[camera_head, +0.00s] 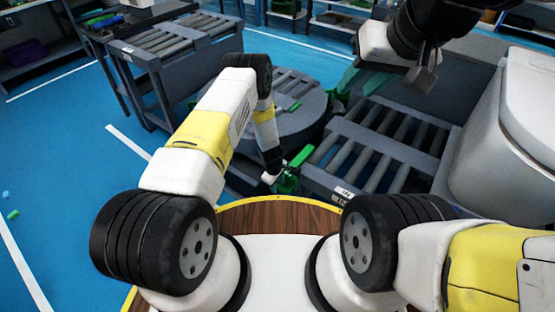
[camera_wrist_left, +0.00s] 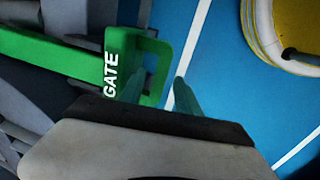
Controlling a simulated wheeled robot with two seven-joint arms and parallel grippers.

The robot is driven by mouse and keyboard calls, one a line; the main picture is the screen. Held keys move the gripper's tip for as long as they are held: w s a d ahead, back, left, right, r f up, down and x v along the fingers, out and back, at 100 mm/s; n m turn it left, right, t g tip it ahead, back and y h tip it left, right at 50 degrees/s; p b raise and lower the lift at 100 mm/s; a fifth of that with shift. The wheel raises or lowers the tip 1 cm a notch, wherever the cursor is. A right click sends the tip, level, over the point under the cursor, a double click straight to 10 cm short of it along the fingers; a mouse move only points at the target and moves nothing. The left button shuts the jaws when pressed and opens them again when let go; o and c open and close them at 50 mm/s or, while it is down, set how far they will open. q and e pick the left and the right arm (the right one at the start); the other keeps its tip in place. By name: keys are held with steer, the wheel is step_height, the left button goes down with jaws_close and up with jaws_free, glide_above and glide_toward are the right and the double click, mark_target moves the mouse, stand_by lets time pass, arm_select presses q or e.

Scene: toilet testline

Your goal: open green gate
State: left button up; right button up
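The green gate (camera_wrist_left: 60,60) is a bar with white "GATE" lettering and a rectangular loop handle (camera_wrist_left: 158,70) at its end. In the head view the green gate (camera_head: 301,157) stands at the near edge of the conveyor. My left gripper (camera_head: 285,180) is at the gate's near end, partly hidden by my arm. In the left wrist view its two teal fingers (camera_wrist_left: 158,90) are apart, with the outer side of the loop between them; contact cannot be told. My right gripper (camera_head: 362,82) is raised above the roller conveyor, its teal fingers apparently apart and empty.
A round turntable (camera_head: 298,118) with rollers lies behind my left arm. Another roller table (camera_head: 165,45) stands at the back left.

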arm_select(q)
jaws_close()
stand_by(1.3)
